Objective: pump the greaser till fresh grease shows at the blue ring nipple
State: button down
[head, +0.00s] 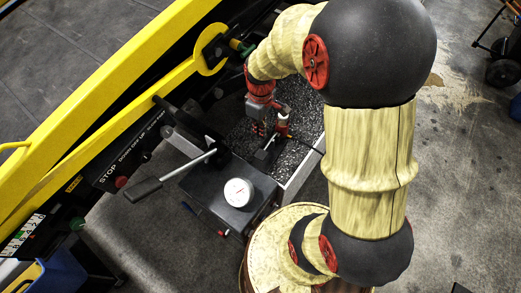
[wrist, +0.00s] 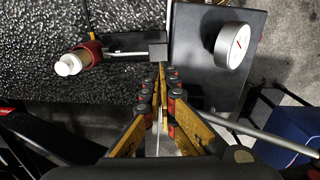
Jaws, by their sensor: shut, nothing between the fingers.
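The greaser is a dark grey box (head: 230,190) in the head view, with a round white dial gauge (head: 238,192) on top. Its pump lever, a steel rod with a black grip (head: 143,190), slants out to the left. In the wrist view the gauge (wrist: 232,45) is upper right, and a steel rod (wrist: 265,137) runs to the lower right. My gripper (head: 258,132) is above the black speckled surface behind the box. In the wrist view my gripper (wrist: 160,75) is shut with nothing between its fingers. I cannot make out the blue ring nipple or any grease.
A red fitting with a white cap (wrist: 78,60) lies left of the fingers in the wrist view. The yellow loader beam (head: 95,100) and a black panel marked STOP (head: 120,165) border the left. A blue bin (head: 60,272) stands lower left. Floor at right is mostly open.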

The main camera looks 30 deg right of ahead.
aim_at(259, 158)
dwell(0.3)
notch_tip(259, 158, down, 14)
jog(key=shift+b, duration=0.9)
jog(key=f+b, duration=0.1)
jog(key=f, duration=0.1)
jog(key=f+b, duration=0.1)
jog(key=f, duration=0.1)
jog(key=a+f, duration=0.1)
jog(key=f, duration=0.1)
jog(key=shift+s+b, duration=0.3)
jog(key=shift+b, duration=0.1)
jog(key=shift+s+a, duration=0.1)
jog(key=shift+r, duration=0.1)
jog(key=shift+a+r+p, duration=0.1)
jog(key=shift+r+p, duration=0.15)
jog(key=shift+p, duration=0.15)
jog(key=s+a+r+p, duration=0.1)
jog(key=a+r+p, duration=0.2)
jog(key=r, duration=0.9)
jog(key=shift+s+a+r, duration=0.35)
jog(key=shift+a+r, duration=0.05)
jog(key=shift+a, duration=0.1)
